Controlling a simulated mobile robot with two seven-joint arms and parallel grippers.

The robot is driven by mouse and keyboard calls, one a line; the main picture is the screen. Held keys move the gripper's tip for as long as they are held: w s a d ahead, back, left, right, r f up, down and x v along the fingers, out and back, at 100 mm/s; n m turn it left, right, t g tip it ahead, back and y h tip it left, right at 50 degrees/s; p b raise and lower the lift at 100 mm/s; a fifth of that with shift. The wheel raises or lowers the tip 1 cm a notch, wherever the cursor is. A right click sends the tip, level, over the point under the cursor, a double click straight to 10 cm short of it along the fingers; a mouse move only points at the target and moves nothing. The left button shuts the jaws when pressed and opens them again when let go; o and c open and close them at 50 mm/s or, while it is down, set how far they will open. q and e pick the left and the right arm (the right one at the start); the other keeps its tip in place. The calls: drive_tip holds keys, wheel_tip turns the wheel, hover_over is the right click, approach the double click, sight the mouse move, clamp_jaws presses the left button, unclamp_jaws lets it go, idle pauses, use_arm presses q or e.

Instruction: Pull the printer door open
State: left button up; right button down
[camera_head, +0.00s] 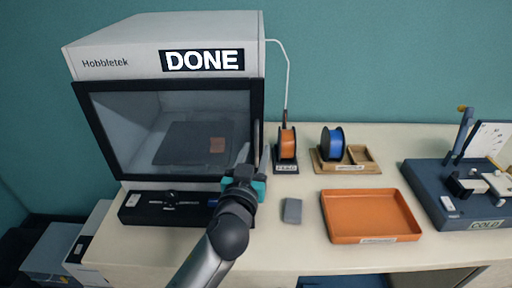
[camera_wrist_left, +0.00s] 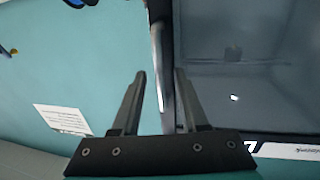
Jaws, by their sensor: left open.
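The printer (camera_head: 160,45) stands at the left of the table, with a sign reading DONE on its top. Its dark-framed glass door (camera_head: 115,130) looks closed, and a brown piece on a dark plate shows behind the glass. The door handle (camera_head: 257,145) is a vertical bar at the door's right edge. My left gripper (camera_head: 245,168) is at that edge. In the left wrist view the two fingers (camera_wrist_left: 160,95) are open, with the handle (camera_wrist_left: 160,65) running between them and the door glass (camera_wrist_left: 250,60) to the right. I cannot tell whether a finger touches the handle. My right gripper is not in view.
A black tool tray (camera_head: 140,210) lies in front of the printer. Orange (camera_head: 286,145) and blue (camera_head: 332,143) spools stand to the right. A small grey block (camera_head: 292,211), an orange tray (camera_head: 372,239) and a dark station marked COLD (camera_head: 425,180) are further right.

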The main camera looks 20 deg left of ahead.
use_arm(q)
drive_tip(key=shift+s, duration=0.1)
drive_tip(key=shift+c, duration=0.2)
clamp_jaws()
drive_tip(key=shift+r, duration=0.1)
idle(1.0)
